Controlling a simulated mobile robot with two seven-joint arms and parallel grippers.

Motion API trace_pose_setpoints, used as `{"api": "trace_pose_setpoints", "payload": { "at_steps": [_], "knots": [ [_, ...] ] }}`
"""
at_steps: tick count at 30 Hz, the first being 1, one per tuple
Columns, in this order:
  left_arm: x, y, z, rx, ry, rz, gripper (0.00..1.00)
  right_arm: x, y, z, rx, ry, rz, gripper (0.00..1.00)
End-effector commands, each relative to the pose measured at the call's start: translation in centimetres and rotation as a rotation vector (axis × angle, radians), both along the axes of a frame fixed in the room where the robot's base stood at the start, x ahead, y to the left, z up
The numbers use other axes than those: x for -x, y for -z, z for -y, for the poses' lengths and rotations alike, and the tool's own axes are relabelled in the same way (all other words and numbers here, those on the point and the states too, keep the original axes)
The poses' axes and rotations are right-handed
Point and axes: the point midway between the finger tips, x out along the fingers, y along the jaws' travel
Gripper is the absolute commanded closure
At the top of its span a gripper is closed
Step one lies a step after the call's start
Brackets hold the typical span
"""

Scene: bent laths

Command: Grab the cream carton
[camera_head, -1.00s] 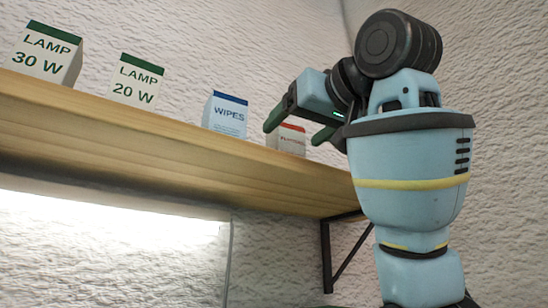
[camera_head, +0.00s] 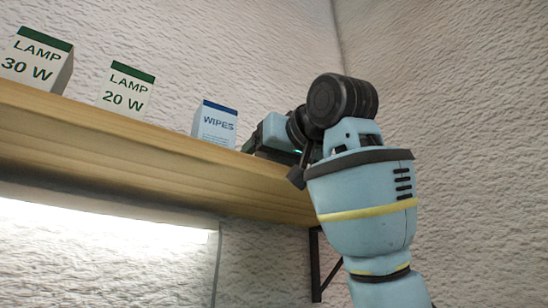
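No carton with a readable "cream" label shows. The wipes carton (camera_head: 214,125), white with a blue top band, stands upright on the wooden shelf (camera_head: 150,165). My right gripper (camera_head: 250,144) is just right of it, at the shelf's right end. Its fingers are mostly hidden by its own body and wrist, so I cannot see whether it is open or holds anything. The red-banded carton seen there earlier is now hidden behind my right arm. My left gripper is not in view.
The lamp 20 W carton (camera_head: 125,92) and the lamp 30 W carton (camera_head: 36,60) stand further left on the shelf. A rough white wall is behind. A dark bracket (camera_head: 316,265) supports the shelf's right end. A bright light shows below the shelf.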

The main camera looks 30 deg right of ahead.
Motion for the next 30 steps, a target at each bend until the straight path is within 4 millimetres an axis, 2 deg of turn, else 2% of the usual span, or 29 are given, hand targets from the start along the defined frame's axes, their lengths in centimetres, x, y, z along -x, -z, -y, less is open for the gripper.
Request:
{"api": "trace_pose_setpoints", "payload": {
  "at_steps": [8,19,30],
  "knots": [
    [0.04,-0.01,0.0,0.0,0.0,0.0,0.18,-0.16,-0.09,-0.04,0.0,-0.001,0.003,0.25],
    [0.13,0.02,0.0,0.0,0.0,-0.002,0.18,-0.15,-0.08,-0.04,0.0,-0.001,0.002,0.72],
    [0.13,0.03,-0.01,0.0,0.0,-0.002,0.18,-0.14,-0.38,-0.05,-0.001,-0.001,0.002,0.72]
  ]
}}
